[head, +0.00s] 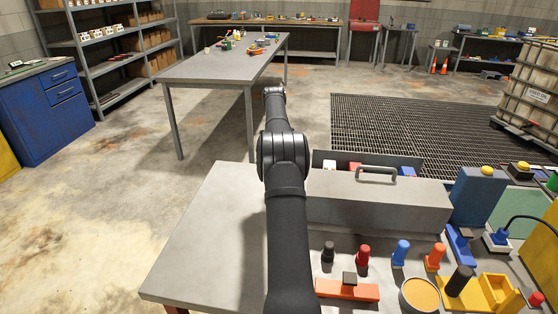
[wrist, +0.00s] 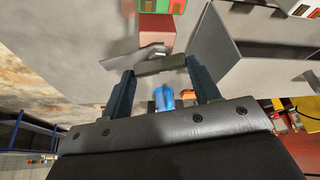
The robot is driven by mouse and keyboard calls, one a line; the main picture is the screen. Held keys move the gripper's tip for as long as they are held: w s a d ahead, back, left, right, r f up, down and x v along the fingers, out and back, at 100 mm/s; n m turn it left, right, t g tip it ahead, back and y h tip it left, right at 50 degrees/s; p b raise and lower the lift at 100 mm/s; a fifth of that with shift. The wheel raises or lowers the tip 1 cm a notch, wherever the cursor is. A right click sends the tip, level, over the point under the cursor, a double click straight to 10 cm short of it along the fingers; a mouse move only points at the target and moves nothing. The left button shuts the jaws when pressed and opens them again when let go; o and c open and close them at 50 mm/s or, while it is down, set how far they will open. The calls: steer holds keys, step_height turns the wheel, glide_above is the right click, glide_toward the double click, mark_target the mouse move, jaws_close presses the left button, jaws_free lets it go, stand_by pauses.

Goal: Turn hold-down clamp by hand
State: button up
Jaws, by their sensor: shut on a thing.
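In the wrist view my gripper (wrist: 160,71) has its two dark fingers apart, shut on a grey bar (wrist: 161,65) that spans between the fingertips. The bar may be part of the hold-down clamp; its shape beyond the fingers is not clear. A small blue piece (wrist: 164,97) shows between the fingers, nearer the palm. In the head view my arm stretches up the picture from the near bench, and my gripper is hidden. No clamp can be made out for certain there.
The near bench (head: 205,235) carries a grey box with a handle (head: 378,195), several coloured knobbed pieces, an orange block (head: 347,290) and a round bowl (head: 420,294). The bench's left part is bare. Another table (head: 215,68) stands beyond.

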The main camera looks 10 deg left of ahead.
steer(key=shift+r, duration=0.35)
steer(key=o, duration=1.3)
steer(key=shift+c, duration=0.2)
steer(key=shift+o, duration=0.7)
steer(key=shift+f, duration=0.15)
